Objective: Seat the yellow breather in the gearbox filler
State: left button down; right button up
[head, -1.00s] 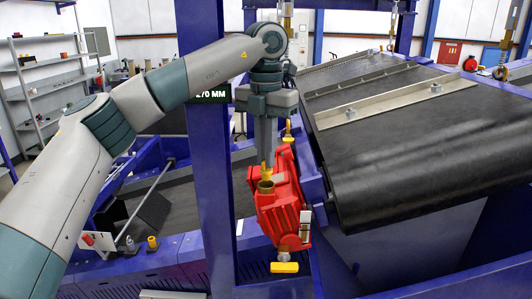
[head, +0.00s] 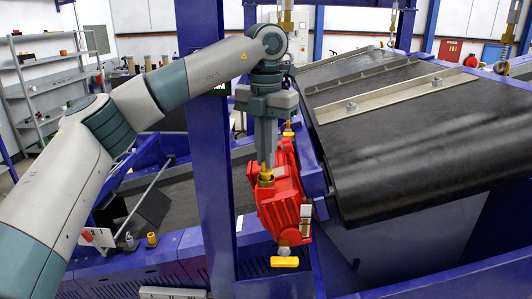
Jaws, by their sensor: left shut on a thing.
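The red gearbox (head: 284,207) hangs in the middle of the view, beside the belt's end. Its filler (head: 265,183) is a brass-coloured collar on the upper left face. My left gripper (head: 265,160) comes down from above with its fingers pointing down, shut on the yellow breather (head: 266,174). The breather is at the filler's mouth, upright as far as I can see. Its lower end is hidden, so I cannot tell how deep it sits. My right gripper is out of view.
A blue post (head: 208,150) stands just left of the gearbox. The black belt (head: 420,130) fills the right. A yellow piece (head: 285,262) shows below the gearbox, and a small yellow-topped fitting (head: 152,240) stands on the blue beam at lower left.

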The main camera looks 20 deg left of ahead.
pick_arm(q)
jog(key=shift+f, duration=0.35)
jog(key=c, duration=1.8)
grip_release()
jog(key=shift+r, duration=0.15)
jog(key=shift+r+b, duration=0.5)
notch_tip(320, 180, up, 11)
jog(key=b, duration=0.1)
jog(key=shift+s+f, duration=0.1)
jog(key=shift+f, duration=0.1)
